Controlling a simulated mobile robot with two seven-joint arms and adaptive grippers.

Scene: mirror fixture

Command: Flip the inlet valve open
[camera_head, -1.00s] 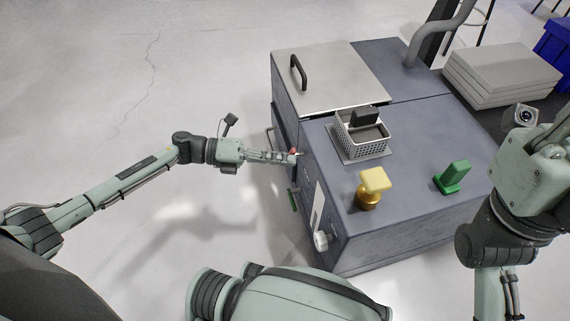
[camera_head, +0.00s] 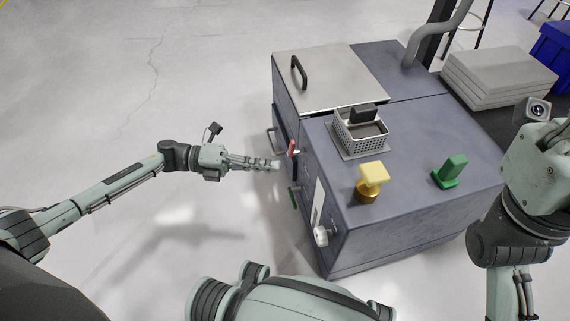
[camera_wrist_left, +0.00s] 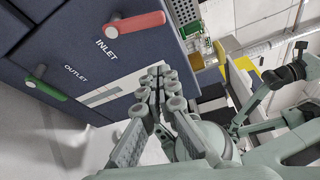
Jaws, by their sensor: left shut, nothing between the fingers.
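The red inlet valve handle (camera_head: 292,148) is on the dark side face of the machine. The left wrist view shows the red handle (camera_wrist_left: 136,24) above the INLET label, angled to the line of its lettering. My left gripper (camera_head: 276,165) is just left of the handle in the head view, shut and empty, with a small gap seeming to lie between them. In the left wrist view its closed fingertips (camera_wrist_left: 155,88) are below the red handle, clear of it. My right arm shows at the right, its fingers hidden.
The green outlet handle (camera_wrist_left: 46,89) lies below, roughly along its OUTLET label. A white knob (camera_head: 322,236) sticks out lower on that face. A basket (camera_head: 360,148), yellow knob (camera_head: 373,172) and green block (camera_head: 451,168) are on the machine top. Floor to the left is clear.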

